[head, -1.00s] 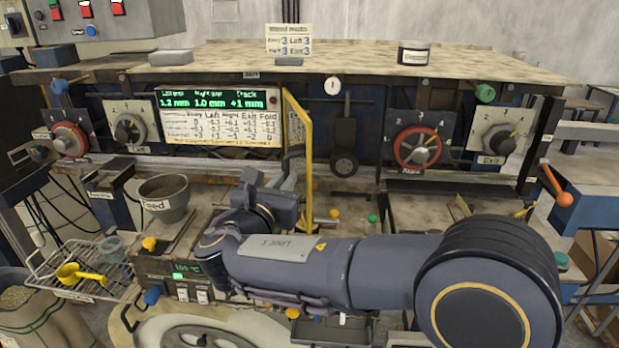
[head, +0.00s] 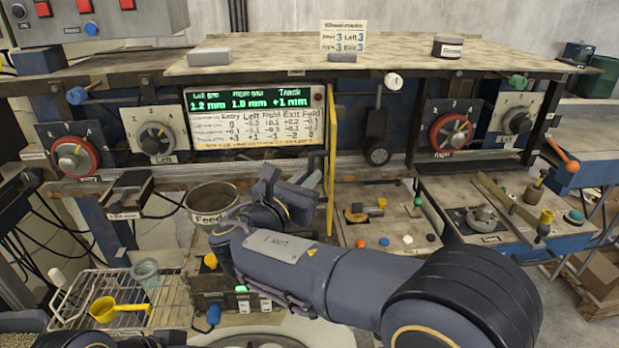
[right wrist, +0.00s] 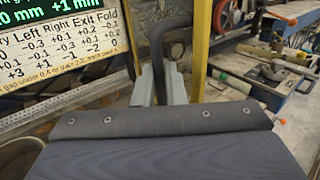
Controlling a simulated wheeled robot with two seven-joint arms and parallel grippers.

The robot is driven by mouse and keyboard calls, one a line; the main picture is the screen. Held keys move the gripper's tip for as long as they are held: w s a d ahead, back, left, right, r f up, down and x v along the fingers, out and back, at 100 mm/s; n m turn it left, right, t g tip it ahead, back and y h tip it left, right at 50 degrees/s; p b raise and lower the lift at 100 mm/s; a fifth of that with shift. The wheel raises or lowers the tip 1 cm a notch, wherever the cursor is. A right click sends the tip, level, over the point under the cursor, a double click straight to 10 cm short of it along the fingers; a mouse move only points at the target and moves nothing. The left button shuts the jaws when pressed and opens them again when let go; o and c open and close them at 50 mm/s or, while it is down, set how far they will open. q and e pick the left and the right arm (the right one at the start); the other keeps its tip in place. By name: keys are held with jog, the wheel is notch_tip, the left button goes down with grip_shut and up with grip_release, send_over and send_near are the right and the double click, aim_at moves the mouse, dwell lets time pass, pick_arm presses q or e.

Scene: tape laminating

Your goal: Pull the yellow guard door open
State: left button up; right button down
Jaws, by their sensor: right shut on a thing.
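The yellow guard door (head: 332,150) is a thin yellow frame just right of the display board, seen almost edge-on in the head view and standing out from the machine front. In the right wrist view its yellow posts (right wrist: 201,45) rise beyond my gripper. My right gripper (head: 309,182) is at the door's lower part. In the right wrist view its two grey fingers (right wrist: 162,86) are shut on the door's dark curved handle (right wrist: 157,45). The grip itself is partly hidden behind the gripper body.
The display board (head: 255,118) is close left of the door. A feed pot (head: 213,203) and a wire rack (head: 120,290) with a yellow scoop (head: 112,308) lie left of my right arm. Red-rimmed dials (head: 451,134) line the machine front. The bench right of the door holds small knobs.

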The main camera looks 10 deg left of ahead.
jog(key=shift+w+d+r, duration=0.1)
jog(key=shift+w+d, duration=0.15)
jog(key=shift+d, duration=0.05)
